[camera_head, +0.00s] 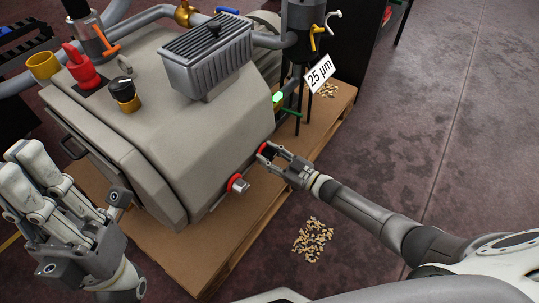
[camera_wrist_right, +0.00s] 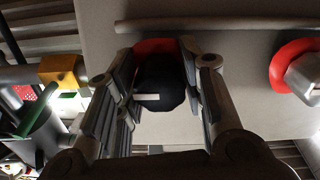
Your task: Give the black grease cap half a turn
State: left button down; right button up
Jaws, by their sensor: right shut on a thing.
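The black grease cap (camera_wrist_right: 160,82) sits in front of a red ring (camera_wrist_right: 156,46) on the side of the grey housing. It has a white mark on its face. My right gripper (camera_wrist_right: 157,72) is shut on the cap, with fingers on both sides of it. My left gripper (camera_head: 80,205) is open and empty at the lower left, in front of the housing.
A metal fitting with a red ring (camera_head: 238,184) sticks out near my right gripper. The grey housing (camera_head: 190,140) stands on a wooden pallet (camera_head: 185,262). A green handle (camera_head: 291,112) and a "25 µm" sign (camera_head: 319,73) are behind. Loose pellets (camera_head: 312,240) lie on the floor.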

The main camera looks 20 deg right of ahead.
jog(key=o, duration=1)
jog(key=v, duration=1.2)
jog(key=shift+d, duration=0.15)
